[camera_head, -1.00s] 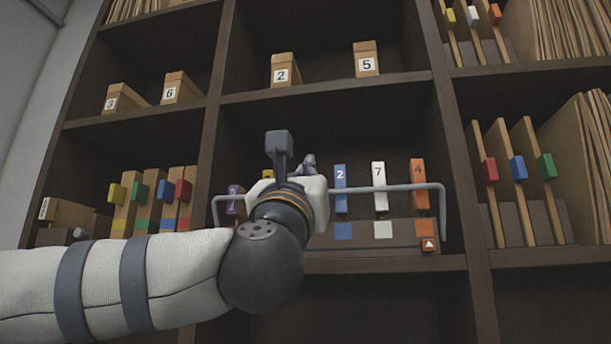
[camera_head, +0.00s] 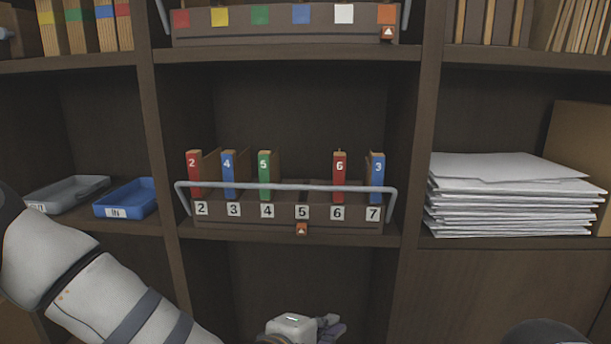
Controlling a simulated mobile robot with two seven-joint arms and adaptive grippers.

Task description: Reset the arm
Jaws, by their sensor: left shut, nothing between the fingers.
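My left arm comes in from the left. Its gripper (camera_head: 332,326) is at the bottom centre, shut and empty, below the middle shelf and its rack and apart from them. Its fingers are small and partly cut off by the picture's edge. My right gripper is not in view.
A dark rack (camera_head: 285,222) with a grey bar (camera_head: 302,187) holds upright red, blue and green blocks; slot 5 is empty. An orange arrow marker (camera_head: 302,229) sits below it. A blue tray (camera_head: 126,199), a grey tray (camera_head: 68,193) and stacked paper (camera_head: 510,208) flank it.

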